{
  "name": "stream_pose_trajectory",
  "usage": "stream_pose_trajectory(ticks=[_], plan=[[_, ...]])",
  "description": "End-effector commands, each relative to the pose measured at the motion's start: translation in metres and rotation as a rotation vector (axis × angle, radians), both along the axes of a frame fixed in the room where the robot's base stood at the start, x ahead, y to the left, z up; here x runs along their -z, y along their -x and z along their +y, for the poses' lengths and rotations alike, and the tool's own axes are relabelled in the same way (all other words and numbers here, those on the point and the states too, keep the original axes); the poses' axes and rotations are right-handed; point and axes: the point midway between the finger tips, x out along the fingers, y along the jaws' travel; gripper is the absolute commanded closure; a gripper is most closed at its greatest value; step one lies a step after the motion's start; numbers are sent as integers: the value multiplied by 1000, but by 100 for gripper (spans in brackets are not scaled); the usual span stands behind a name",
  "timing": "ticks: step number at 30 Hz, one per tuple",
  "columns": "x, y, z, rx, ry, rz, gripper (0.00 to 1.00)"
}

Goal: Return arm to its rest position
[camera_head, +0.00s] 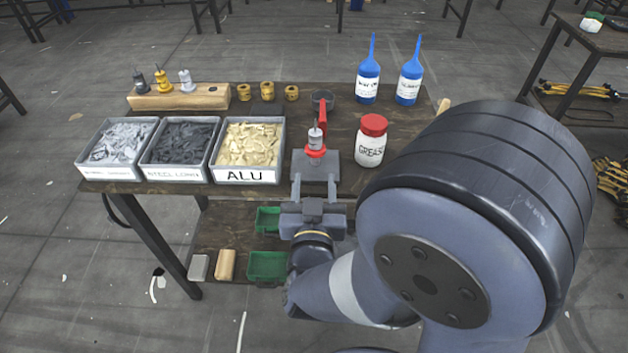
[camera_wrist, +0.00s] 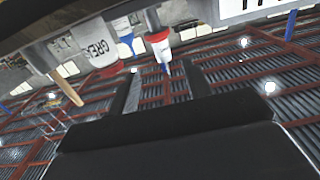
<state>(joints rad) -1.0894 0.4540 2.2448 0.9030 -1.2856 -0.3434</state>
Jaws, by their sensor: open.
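My gripper (camera_head: 315,181) is in front of the workbench (camera_head: 205,189), its two fingers apart with nothing held between them. The fingers point toward the rivet press (camera_head: 316,160), which has a grey plate, a red collar, a silver upper part and a red lever. In the head view the fingertips overlap the lower edge of the plate; I cannot tell whether they touch it. In the wrist view the dark fingers (camera_wrist: 163,88) are spread, and a red and white part of the press (camera_wrist: 158,42) shows just beyond them. My arm hides the bench's right front.
Three bins of rivets, the ALU bin (camera_head: 248,150) nearest, stand left of the press. A red-lidded GREASE jar (camera_head: 372,142) stands close on the right. Two blue bottles (camera_head: 369,80) stand behind. A wooden block (camera_head: 178,97) holds several nosepieces. Green trays (camera_head: 267,265) sit on the lower shelf.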

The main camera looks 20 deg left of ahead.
Motion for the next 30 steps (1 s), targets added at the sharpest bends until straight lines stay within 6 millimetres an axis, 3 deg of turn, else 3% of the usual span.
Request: stream_pose_trajectory(ticks=[6,11,27,29,30], plan=[[0,-2,1,1,-1,0,53],[0,-16,4,3,0,0,53],[1,-116,27,3,0,0,53],[4,-119,28,0,0,0,53],[-7,-118,29,-1,-1,-2,53]])
